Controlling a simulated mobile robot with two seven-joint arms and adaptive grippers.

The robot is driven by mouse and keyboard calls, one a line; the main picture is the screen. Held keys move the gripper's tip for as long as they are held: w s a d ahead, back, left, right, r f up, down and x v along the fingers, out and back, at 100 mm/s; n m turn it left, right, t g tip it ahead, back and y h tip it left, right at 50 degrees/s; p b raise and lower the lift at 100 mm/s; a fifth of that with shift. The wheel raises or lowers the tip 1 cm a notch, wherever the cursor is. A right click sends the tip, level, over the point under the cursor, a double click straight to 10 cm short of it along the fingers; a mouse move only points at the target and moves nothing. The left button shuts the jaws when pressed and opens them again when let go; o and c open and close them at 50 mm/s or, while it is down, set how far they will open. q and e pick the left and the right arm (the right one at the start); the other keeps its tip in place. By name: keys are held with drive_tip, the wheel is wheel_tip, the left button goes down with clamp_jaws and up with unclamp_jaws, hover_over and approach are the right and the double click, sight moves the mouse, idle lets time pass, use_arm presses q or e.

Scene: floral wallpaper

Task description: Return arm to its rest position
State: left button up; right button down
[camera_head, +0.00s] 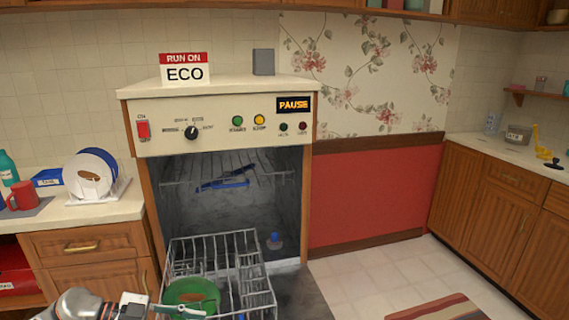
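My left arm comes in at the bottom left, and my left gripper (180,309) is low over the left part of the dishwasher's lower rack (252,268). Its fingers lie in front of a green dish (193,291) in that rack. The fingers are too small and overlapped to tell whether they are open or shut, or whether they touch the dish. My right gripper is not in view.
The dishwasher (220,120) stands open with its lower rack out. Its display (293,105) reads PAUSE. A plate stand (100,190) and red mug (22,196) sit on the left counter. Floor (370,275) is clear to the right, with a striped rug (440,308).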

use_arm(q)
drive_tip(key=s+d+n+t+h, duration=0.25)
drive_tip(key=d+t, duration=0.25)
drive_tip(key=d, duration=0.4)
drive_tip(key=s+a+f+n+t+y, duration=0.1)
drive_tip(key=s+a+f+n+y, duration=0.3)
drive_tip(key=s+f, duration=0.5)
drive_tip(key=s+a+f+n+t+y, duration=0.1)
drive_tip(key=s+a+f+n+y, duration=0.2)
drive_tip(key=s+f+n+y, duration=0.4)
wheel_tip(320, 180, down, 4)
drive_tip(key=shift+s+a+f+y+p, duration=0.1)
drive_tip(key=shift+s+a+y+p, duration=0.25)
drive_tip(key=shift+s+y, duration=0.7)
drive_tip(key=shift+s, duration=0.2)
